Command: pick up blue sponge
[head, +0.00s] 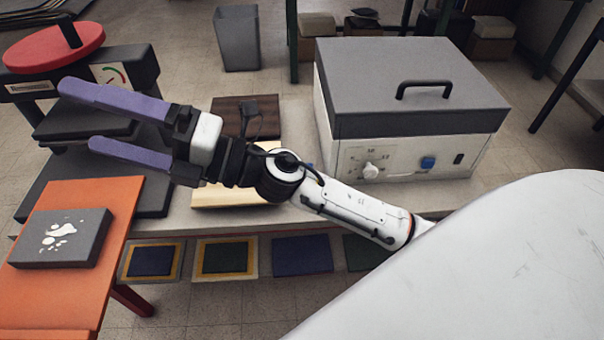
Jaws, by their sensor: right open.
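I see no clear blue sponge. A small blue patch (309,166) shows just behind my right forearm on the light table; too little shows to tell what it is. My right gripper (76,116) reaches in from the right, with two purple fingers spread apart and nothing between them. It points left, in front of the black press with a red round top (55,48). My left gripper is not in view.
A grey-lidded white box (410,95) with a handle and blue switch stands right on the light table (300,112). A dark block with white spots (62,238) lies on an orange table (118,205). Wooden boards (235,190) lie behind my arm. Framed dark squares (226,257) lie below.

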